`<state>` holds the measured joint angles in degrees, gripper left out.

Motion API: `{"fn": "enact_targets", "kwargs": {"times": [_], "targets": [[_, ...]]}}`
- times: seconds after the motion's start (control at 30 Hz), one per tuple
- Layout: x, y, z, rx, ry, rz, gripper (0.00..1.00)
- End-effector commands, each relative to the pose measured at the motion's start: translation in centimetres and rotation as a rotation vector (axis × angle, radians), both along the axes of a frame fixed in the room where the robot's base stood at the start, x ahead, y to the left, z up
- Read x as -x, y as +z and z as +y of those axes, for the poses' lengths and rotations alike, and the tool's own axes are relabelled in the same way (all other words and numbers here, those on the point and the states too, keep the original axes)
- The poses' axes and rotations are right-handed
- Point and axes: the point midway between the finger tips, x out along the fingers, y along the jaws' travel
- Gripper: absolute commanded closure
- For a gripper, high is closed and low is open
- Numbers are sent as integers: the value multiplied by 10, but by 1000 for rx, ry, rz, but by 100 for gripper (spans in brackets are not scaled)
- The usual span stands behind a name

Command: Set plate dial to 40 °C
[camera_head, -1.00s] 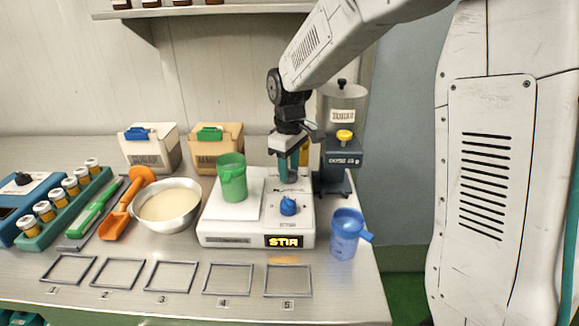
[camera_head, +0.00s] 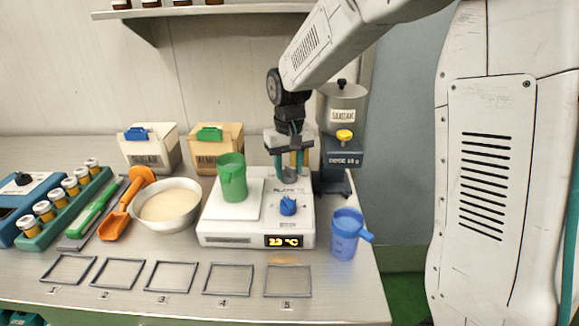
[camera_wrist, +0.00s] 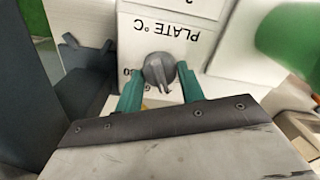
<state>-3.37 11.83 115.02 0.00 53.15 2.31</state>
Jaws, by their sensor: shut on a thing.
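The white hotplate unit (camera_head: 222,228) stands on the bench, with a lit display (camera_head: 284,241) that seems to read 22 °C; the last digit is hard to read. My gripper (camera_head: 290,165) points down at the back right of the unit. Its teal fingers are shut on the grey plate dial (camera_wrist: 160,72), one finger on each side. The print "PLATE °C" shows upside down beside the dial in the wrist view. Part of the dial's scale is hidden by my fingers. A blue knob (camera_head: 288,206) sits in front of the plate dial.
A green jug (camera_head: 232,180) stands on the unit's left part. The dark dosing stand (camera_head: 341,152) is close behind and right of my gripper. A blue jug (camera_head: 346,234) stands at the right, and a bowl (camera_head: 167,207) at the left. Several empty frames lie in front.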

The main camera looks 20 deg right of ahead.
Motion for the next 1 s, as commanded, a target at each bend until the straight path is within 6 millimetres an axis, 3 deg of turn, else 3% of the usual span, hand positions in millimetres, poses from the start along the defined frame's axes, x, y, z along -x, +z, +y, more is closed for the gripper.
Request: {"fn": "enact_targets", "kwargs": {"times": [0.5,0.53,0.6,0.87,1.0], "targets": [[0,0,0,0,-19,-1,84],[0,0,0,0,-19,-1,53],[0,0,0,0,-19,-1,40],[0,1,0,0,-19,-1,40],[-1,12,0,0,-19,-3,40]]}}
